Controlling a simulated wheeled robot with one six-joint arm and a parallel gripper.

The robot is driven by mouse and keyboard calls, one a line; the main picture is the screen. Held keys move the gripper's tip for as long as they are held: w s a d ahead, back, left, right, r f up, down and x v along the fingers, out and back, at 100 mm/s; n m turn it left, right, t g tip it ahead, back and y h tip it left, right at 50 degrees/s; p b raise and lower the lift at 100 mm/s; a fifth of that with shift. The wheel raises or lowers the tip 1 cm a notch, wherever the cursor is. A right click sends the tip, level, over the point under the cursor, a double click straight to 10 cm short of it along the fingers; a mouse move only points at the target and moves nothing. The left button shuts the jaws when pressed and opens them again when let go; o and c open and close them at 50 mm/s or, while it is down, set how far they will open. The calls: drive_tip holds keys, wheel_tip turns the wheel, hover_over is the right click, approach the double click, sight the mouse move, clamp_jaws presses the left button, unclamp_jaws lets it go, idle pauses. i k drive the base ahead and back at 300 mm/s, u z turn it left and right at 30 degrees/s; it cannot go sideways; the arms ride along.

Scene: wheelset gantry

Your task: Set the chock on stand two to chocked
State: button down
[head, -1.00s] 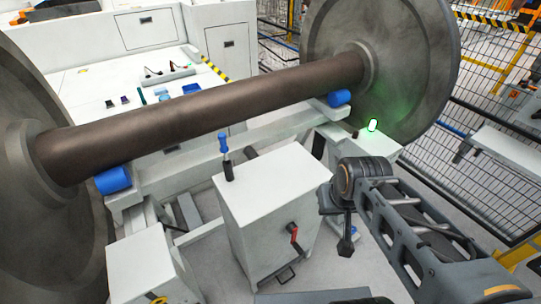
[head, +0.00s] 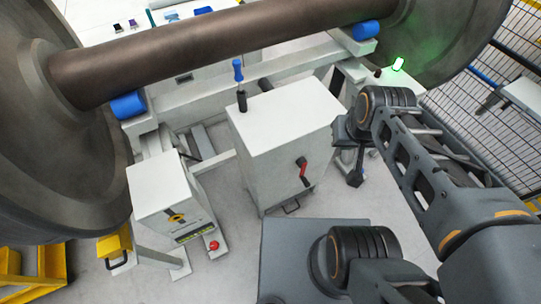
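Which stand is stand two, and which part is its chock control, I cannot tell; no label is readable. In the head view a white cabinet (head: 283,130) stands in the middle, with an upright blue-handled lever (head: 239,78) on top and a red-gripped handle (head: 302,170) on its front. A smaller white box (head: 170,185) at left carries a yellow-and-black knob (head: 176,217). A yellow block (head: 115,246) with a dark handle is beside the wheel at lower left. My gripper (head: 356,179) seems to hang right of the cabinet, apart from its handle; its fingers are not clear.
A wheelset axle (head: 190,50) spans the top, above blue rollers (head: 128,105) on a white frame. A lit green lamp (head: 398,64) is at right. A red button (head: 213,245) is low beside the small box. Mesh fencing (head: 500,130) stands at right. Some grey floor is clear.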

sight(115, 245)
drive_tip(key=u, duration=2.85)
drive_tip(key=k, duration=1.25)
drive_tip(key=z, duration=0.25)
drive_tip(key=i, duration=0.95)
drive_tip(key=u, duration=0.7)
drive_tip(key=i, duration=0.85)
drive_tip(key=u, duration=0.8)
